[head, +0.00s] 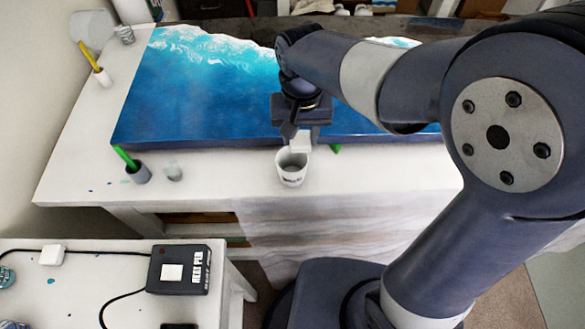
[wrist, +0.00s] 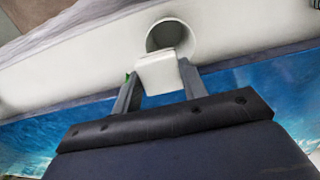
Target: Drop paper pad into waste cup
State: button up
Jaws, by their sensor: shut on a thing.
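My gripper (wrist: 158,82) is shut on a white paper pad (wrist: 161,72), which sits between its two fingers. The pad also shows in the head view (head: 300,142), at the rim of the white waste cup (head: 291,168). In the wrist view the round mouth of the cup (wrist: 170,30) lies just beyond the pad, and the pad overlaps its near edge. The cup stands upright at the front of the white table. I cannot tell whether the pad touches the rim.
A blue and white resin panel (head: 200,95) covers much of the table (head: 75,165). A dark box (head: 180,282) sits on the nearer table.

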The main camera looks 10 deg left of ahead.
jog(key=o, duration=1)
jog(key=shift+o, duration=0.2)
jog(key=shift+r, duration=0.1)
notch_tip(320, 180, up, 11)
jog(key=shift+b, duration=0.35)
jog(key=shift+f, duration=0.3)
notch_tip(320, 180, down, 10)
jog(key=shift+r+p, duration=0.1)
jog(key=shift+p, duration=0.7)
jog(key=shift+r+p, duration=1.6)
jog(key=shift+r, duration=0.5)
